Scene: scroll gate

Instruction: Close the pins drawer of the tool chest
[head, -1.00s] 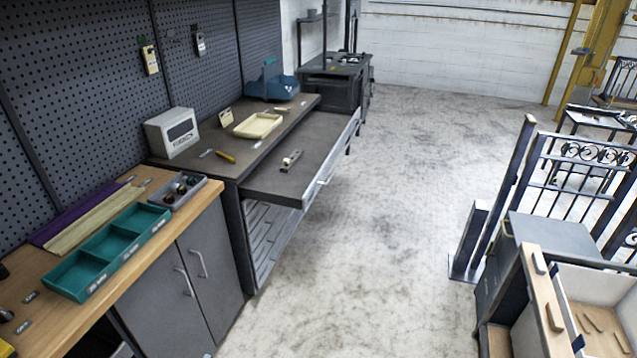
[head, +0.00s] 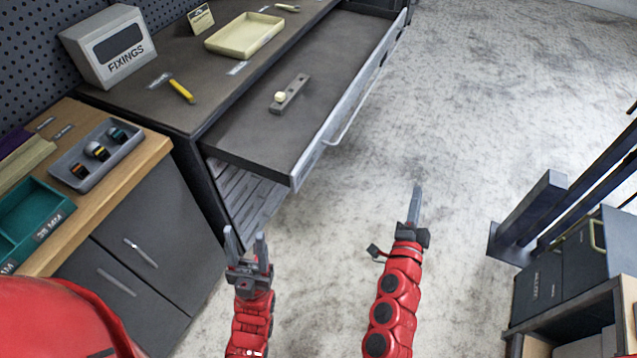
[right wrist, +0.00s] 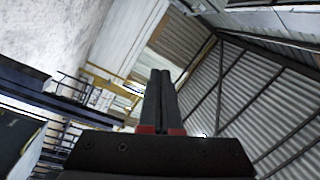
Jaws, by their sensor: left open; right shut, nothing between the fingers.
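The pins drawer (head: 245,137) is pulled out of the dark tool chest (head: 190,125). It has a pale metal front (head: 345,105) with a bar handle (head: 358,104). A small grey block with a round pale knob (head: 290,94) lies inside it. My left gripper (head: 246,240) is open and empty, below the drawer's near corner and apart from it. My right gripper (head: 415,192) is shut and empty over the floor, to the right of the drawer front. The right wrist view shows its closed fingers (right wrist: 160,98) and no drawer.
On the chest top are a cream tray (head: 244,36), a yellow marker (head: 181,91) and a FIXINGS box (head: 107,47). A wooden-topped bench (head: 150,143) stands at the left. A dark cabinet (head: 560,270) and post (head: 530,215) stand at the right. The floor between is clear.

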